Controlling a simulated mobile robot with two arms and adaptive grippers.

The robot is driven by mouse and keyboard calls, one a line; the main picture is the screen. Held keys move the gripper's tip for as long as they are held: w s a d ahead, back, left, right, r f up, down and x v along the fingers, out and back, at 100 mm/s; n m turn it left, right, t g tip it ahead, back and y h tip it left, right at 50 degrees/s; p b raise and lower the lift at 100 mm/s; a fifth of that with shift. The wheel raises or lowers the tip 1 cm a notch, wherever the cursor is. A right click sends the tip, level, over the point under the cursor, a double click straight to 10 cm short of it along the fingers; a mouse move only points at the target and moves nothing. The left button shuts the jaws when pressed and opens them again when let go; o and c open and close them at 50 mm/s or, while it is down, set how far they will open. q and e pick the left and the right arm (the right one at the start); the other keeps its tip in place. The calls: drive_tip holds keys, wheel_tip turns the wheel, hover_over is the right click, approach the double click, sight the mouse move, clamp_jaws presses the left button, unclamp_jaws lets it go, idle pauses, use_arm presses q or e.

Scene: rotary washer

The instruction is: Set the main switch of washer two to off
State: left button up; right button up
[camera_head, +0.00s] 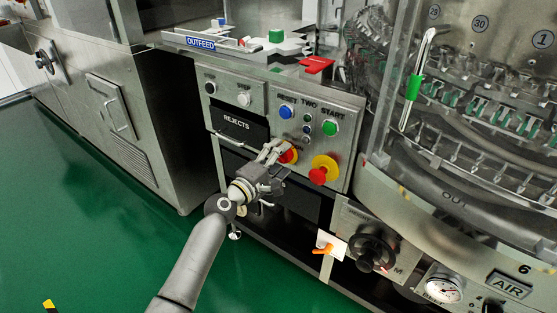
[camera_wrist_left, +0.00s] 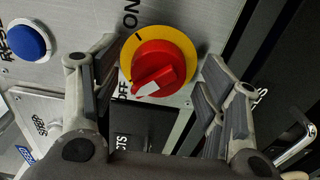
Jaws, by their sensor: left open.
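The main switch is a red rotary knob on a yellow disc (camera_wrist_left: 160,62), with ON and OFF labels beside it in the left wrist view. The white mark on its handle lies on the side of the OFF label. In the head view the switch (camera_head: 288,156) is partly hidden by my left gripper (camera_head: 277,152), on the panel (camera_head: 345,108) marked TWO. My left gripper (camera_wrist_left: 158,72) is open, with its fingers on either side of the knob. I cannot tell whether they touch it. My right gripper is not in view.
A red mushroom button on yellow (camera_head: 322,171) sits right of the switch. Blue RESET (camera_head: 286,112) and green START (camera_head: 330,128) buttons are above. A REJECTS drawer (camera_head: 236,124) lies left, a black knob (camera_head: 372,252) below.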

use_arm(q)
drive_tip(key=v, duration=1.2)
idle(0.3)
